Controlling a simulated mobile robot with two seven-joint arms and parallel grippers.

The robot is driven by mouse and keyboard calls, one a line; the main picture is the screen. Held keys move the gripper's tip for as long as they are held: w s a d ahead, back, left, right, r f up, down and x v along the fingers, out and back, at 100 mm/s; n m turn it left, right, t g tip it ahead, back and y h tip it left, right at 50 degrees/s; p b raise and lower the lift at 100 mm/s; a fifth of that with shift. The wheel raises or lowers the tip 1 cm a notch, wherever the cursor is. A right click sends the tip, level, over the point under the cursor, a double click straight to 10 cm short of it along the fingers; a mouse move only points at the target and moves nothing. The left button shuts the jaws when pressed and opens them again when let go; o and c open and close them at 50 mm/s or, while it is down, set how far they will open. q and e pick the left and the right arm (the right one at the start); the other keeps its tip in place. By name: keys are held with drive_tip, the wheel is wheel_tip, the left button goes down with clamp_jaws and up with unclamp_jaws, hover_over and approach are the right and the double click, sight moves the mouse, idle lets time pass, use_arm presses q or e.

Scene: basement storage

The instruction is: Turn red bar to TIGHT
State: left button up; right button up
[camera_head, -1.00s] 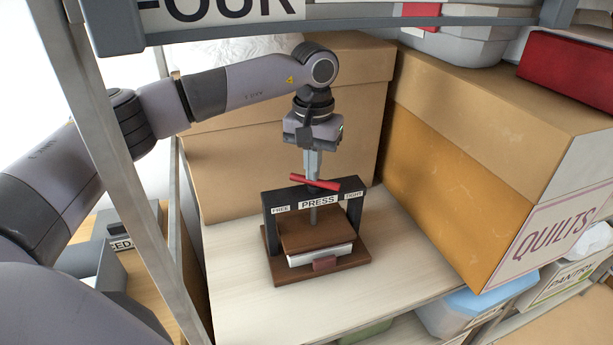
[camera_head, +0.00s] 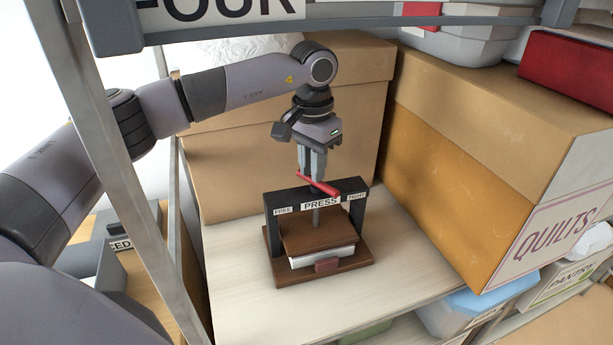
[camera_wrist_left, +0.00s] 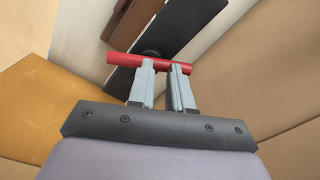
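The press (camera_head: 364,222) stands on the shelf, a dark frame over a brown plate and base. Its top beam reads FREE at left, PRESS in the middle and TIGHT at right. The red bar (camera_head: 328,188) lies crosswise above the beam, slanting down to the right. My left gripper (camera_head: 312,177) points down onto it. In the left wrist view my left gripper (camera_wrist_left: 164,66) has its two fingers apart, with a gap, tips at the red bar (camera_wrist_left: 122,60), which runs across both. Whether they press on it I cannot tell. My right gripper is not in view.
A large cardboard box (camera_head: 225,180) stands close behind the press. A box marked QUILTS (camera_head: 455,175) stands at the right. A metal shelf post (camera_head: 125,165) is at the left and a shelf edge (camera_head: 400,20) runs above. Bare shelf (camera_head: 405,265) lies right of the press.

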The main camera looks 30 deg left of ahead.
use_arm(q)
drive_tip(key=shift+s+d+f, duration=0.3)
drive_tip(key=shift+d+f, duration=0.15)
drive_tip(key=shift+f, duration=0.2)
drive_tip(key=shift+w+d+r, duration=0.1)
drive_tip(key=shift+w+r, duration=0.05)
drive_tip(key=shift+r, duration=0.5)
drive_tip(key=shift+w+d+r, duration=0.1)
drive_tip(key=shift+r, duration=0.5)
drive_tip(key=shift+a+r, duration=0.15)
drive_tip(key=shift+r, duration=0.5)
drive_tip(key=shift+a+r, duration=0.15)
drive_tip(key=shift+r, duration=0.45)
drive_tip(key=shift+a, duration=0.1)
